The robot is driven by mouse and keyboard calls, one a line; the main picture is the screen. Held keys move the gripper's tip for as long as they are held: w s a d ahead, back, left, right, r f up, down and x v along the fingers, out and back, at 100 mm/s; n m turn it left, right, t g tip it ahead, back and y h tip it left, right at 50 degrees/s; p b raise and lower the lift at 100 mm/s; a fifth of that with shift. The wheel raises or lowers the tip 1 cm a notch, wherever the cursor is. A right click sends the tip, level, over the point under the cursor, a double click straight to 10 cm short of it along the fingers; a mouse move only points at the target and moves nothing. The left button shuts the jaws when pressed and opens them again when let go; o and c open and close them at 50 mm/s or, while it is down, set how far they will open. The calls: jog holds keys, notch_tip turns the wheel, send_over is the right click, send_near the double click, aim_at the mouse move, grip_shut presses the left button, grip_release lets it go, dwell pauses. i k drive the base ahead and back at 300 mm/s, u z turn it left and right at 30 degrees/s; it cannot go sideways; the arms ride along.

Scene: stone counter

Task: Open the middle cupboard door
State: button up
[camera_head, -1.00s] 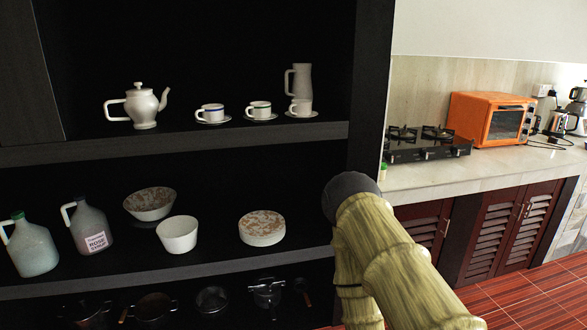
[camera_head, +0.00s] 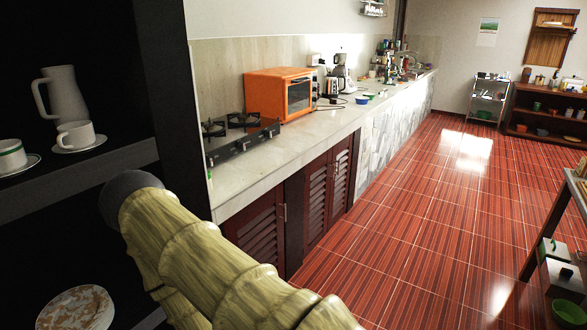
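Under the stone counter (camera_head: 330,122) are dark red louvered cupboard doors with metal handles. One cupboard door (camera_head: 257,235) is nearest, below the gas stove. A pair of doors (camera_head: 328,190) follows farther along, with handles near the middle of the pair. All the doors that I see look shut. I cannot tell for sure which one is the middle door. My arm, in a yellowish ribbed cover, crosses the lower left of the view. My gripper is not in the frame.
A black shelf unit (camera_head: 160,90) with white cups and a jug stands close at the left. An orange oven (camera_head: 280,94) and a gas stove (camera_head: 240,135) are on the counter. The red tiled floor (camera_head: 430,200) is open. A table with green items (camera_head: 565,270) stands at the right.

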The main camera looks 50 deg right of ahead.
aim_at(318, 171)
jog(key=z, duration=2.85)
jog(key=i, duration=3.65)
jog(key=u, duration=2.8)
